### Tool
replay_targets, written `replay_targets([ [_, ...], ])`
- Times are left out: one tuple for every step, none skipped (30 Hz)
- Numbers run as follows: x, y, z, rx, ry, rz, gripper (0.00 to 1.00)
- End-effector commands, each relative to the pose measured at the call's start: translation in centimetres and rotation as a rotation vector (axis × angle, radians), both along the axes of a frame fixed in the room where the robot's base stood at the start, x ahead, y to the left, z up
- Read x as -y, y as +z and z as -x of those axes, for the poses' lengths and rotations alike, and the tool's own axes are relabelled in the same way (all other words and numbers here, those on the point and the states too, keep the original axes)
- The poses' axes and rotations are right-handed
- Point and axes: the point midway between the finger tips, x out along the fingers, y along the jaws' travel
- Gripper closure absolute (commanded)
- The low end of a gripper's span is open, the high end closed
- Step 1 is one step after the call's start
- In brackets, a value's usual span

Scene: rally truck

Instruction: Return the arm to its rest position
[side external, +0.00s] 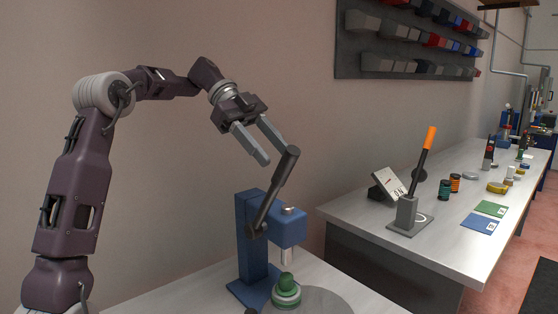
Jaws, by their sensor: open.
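My gripper (257,145) is open, at the end of my raised arm, with its two grey fingers pointing down and to the right. No object is held in the jaws. The fingertips are close to the upper end of the dark lever (274,190) of a blue press (260,240); I cannot tell whether they touch it. The lever slants up to the right from the press. Under the press's ram sits a green and white round stack (286,291).
A grey round plate (325,301) lies on the near table. A second table (365,213) at right holds an orange-handled lever (425,150), a display box (389,185), green (490,209) and blue (480,223) cards and small parts. Bins (385,63) hang on the wall behind.

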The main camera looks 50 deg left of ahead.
Motion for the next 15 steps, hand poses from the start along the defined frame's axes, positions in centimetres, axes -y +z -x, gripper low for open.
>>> replay_targets([
  [-0.9, 0.6, 0.1, 0.005, 0.003, -0.002, 0.51],
  [-1.3, 1.0, 0.3, 0.002, 0.002, -0.002, 0.51],
  [-1.7, 1.4, 0.4, 0.002, 0.001, 0.0, 0.51],
  [-2.0, 1.7, 0.4, 0.003, 0.002, -0.001, 0.51],
  [-2.3, 1.9, 0.5, 0.002, 0.001, 0.0, 0.51],
  [-2.5, 2.1, 0.6, 0.001, 0.002, -0.001, 0.51],
  [-2.6, 2.2, 0.7, 0.0, 0.001, 0.0, 0.51],
  [-2.7, 2.3, 0.7, -0.001, 0.001, 0.0, 0.51],
  [-2.8, 2.4, 0.8, -0.001, 0.0, 0.0, 0.51],
  [-2.8, 2.4, 0.8, -0.001, 0.0, 0.0, 0.51],
  [-2.8, 2.4, 0.8, -0.001, 0.0, 0.0, 0.51],
  [-2.8, 2.4, 0.8, -0.001, 0.0, 0.0, 0.51],
  [-2.8, 2.4, 0.8, -0.001, 0.0, 0.0, 0.51],
  [-2.8, 2.4, 0.8, -0.001, 0.0, 0.0, 0.51],
  [-2.8, 2.4, 0.8, -0.001, -0.001, 0.0, 0.51],
])
